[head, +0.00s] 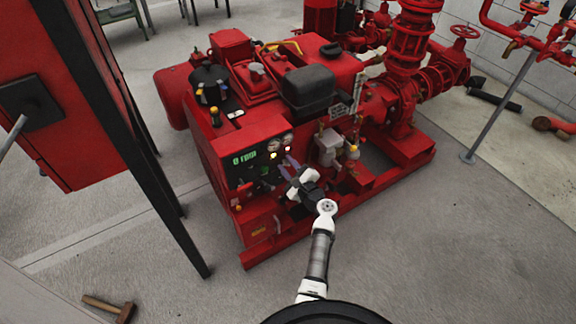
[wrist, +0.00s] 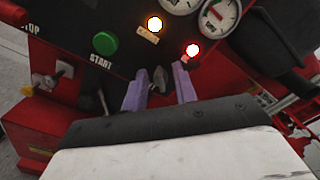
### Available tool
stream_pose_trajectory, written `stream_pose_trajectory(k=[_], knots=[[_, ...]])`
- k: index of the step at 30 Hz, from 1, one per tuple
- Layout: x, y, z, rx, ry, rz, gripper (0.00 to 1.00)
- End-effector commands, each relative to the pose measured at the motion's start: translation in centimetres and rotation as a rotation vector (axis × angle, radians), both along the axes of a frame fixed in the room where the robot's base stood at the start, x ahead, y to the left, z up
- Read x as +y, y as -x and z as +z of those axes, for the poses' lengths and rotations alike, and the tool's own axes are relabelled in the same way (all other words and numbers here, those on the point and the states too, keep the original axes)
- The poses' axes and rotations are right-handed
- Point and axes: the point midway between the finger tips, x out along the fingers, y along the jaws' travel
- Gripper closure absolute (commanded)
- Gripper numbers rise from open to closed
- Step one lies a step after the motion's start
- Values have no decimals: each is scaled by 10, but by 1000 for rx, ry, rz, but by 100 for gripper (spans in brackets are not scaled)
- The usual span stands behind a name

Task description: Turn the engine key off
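The engine control panel (head: 246,170) is a dark plate on the front of the red pumpset, with a lit green display. In the wrist view, a small grey metal piece that looks like the engine key (wrist: 160,76) stands below the lit lamps. My gripper (wrist: 160,84) has two purple fingers, one on each side of this key, with visible gaps. It is open and does not appear to touch the key. In the head view my gripper (head: 289,162) is at the panel's right side, and the key cannot be made out there.
A green START button (wrist: 104,43) is left of the fingers. Lit lamps (wrist: 154,24) and round gauges (wrist: 222,16) are above them. A red cabinet (head: 60,100) with a black post stands at the left. The floor in front of the pumpset is clear except for a hammer (head: 110,307).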

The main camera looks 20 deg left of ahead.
Motion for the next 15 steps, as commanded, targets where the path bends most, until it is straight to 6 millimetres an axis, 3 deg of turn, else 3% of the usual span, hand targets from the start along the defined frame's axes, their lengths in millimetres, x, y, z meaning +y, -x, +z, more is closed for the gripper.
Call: stream_pose_trajectory(k=[5,12,15], knots=[[0,0,0,0,0,0,72],[0,0,0,0,0,0,100],[0,0,0,0,0,0,100]])
